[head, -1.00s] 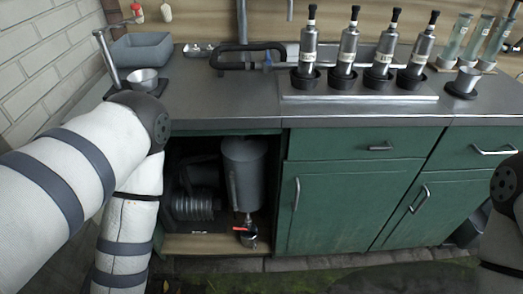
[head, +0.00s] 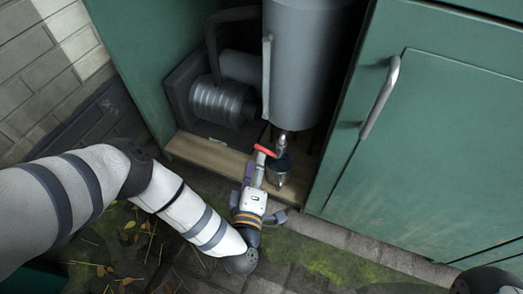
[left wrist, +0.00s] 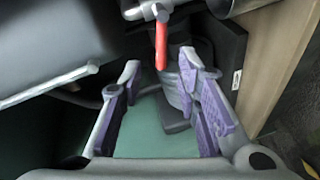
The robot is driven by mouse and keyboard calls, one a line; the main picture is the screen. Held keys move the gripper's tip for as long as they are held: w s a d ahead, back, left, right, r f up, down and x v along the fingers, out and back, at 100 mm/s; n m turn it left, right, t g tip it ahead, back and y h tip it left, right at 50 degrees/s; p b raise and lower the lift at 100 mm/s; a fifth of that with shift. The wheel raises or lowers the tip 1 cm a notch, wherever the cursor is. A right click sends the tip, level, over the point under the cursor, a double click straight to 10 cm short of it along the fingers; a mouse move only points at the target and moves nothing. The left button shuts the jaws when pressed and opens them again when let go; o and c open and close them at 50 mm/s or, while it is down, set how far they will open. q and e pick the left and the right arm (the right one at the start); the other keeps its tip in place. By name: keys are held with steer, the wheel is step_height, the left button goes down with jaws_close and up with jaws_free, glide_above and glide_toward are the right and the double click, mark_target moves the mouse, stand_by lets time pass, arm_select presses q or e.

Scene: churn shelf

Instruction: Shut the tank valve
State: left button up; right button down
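The grey tank (head: 305,60) hangs upright inside the open green cabinet. Its valve (head: 281,145) is below it, with a red lever handle (head: 265,150) sticking out to the left. A small dark cup (head: 279,172) sits under the outlet. My left gripper (head: 256,168) is at the cabinet's front edge, just below and beside the red handle. In the left wrist view, its purple-padded fingers (left wrist: 160,72) are spread apart with nothing between them. The red handle (left wrist: 161,45) shows just beyond the fingertips, roughly centred, apparently not gripped. My right gripper is out of view.
The cabinet's wooden floor edge (head: 208,156) lies in front. A closed green door with a bar handle (head: 380,98) borders the right side. Mossy ground with leaves (head: 120,250) lies below.

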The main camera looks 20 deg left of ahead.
mark_target(261, 147)
arm_select(q)
steer(key=b+x, duration=0.2)
steer(key=x, duration=0.4)
steer(key=shift+w+f, duration=0.2)
steer(key=shift+w, duration=0.2)
jaws_close()
